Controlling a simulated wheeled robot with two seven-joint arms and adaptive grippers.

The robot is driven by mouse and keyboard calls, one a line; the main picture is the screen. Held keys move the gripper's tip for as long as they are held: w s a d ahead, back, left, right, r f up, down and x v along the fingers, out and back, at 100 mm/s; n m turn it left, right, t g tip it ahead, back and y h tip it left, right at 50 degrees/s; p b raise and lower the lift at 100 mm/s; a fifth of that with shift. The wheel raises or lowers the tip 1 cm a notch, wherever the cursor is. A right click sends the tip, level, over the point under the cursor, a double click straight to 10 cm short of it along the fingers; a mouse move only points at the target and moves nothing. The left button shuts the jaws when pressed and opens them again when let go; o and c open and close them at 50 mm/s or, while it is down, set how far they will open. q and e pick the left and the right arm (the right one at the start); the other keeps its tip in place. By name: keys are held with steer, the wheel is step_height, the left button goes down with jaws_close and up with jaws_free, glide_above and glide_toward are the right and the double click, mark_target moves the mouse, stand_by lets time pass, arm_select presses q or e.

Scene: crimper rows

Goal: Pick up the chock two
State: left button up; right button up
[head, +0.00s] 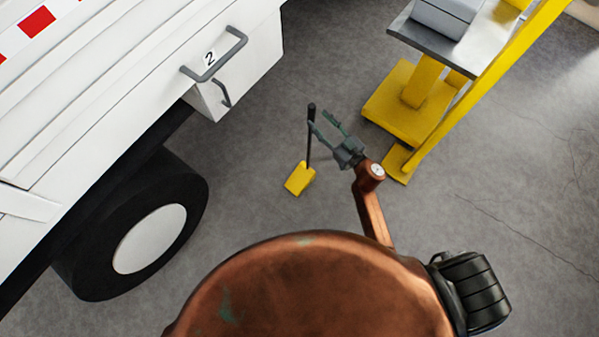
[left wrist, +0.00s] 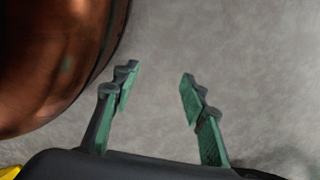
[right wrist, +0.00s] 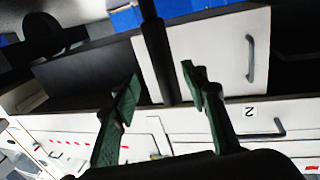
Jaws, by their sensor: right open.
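The chock is a yellow block (head: 300,178) on the floor with a thin black upright handle (head: 311,140). It stands beside the truck, below the bin marked 2. My right gripper (head: 318,119) is open near the upper part of the handle. In the right wrist view the dark handle (right wrist: 155,40) appears between the two spread green fingers of that gripper (right wrist: 160,78); I cannot tell how deep it sits between them. The block is not recognisable there. My left gripper (left wrist: 159,72) is open and empty in the left wrist view, over grey floor.
The white truck side with a bin marked 2 (head: 240,75) and a black wheel (head: 185,190) lie left of the chock. A yellow stand (head: 405,110) with a grey shelf (head: 455,50) is at right.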

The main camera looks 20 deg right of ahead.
mark_target(314, 118)
steer(key=x, duration=0.1)
steer(key=b+x, duration=0.1)
steer(key=x, duration=0.1)
steer(key=shift+a+f, duration=0.15)
steer(key=shift+a, duration=0.15)
steer(key=shift+w+a+b, duration=0.25)
steer(key=shift+w+b, duration=0.1)
steer(key=shift+w, duration=0.25)
arm_select(q)
steer(key=w+r, duration=0.1)
steer(key=w, duration=0.1)
steer(key=w+r, duration=0.1)
steer(key=r, duration=0.1)
steer(key=shift+w+d+r, duration=0.1)
steer(key=shift+w+r, duration=0.05)
steer(key=shift+w, duration=0.2)
arm_select(e)
steer(key=shift+c, duration=0.5)
jaws_close()
steer(key=shift+r, duration=0.35)
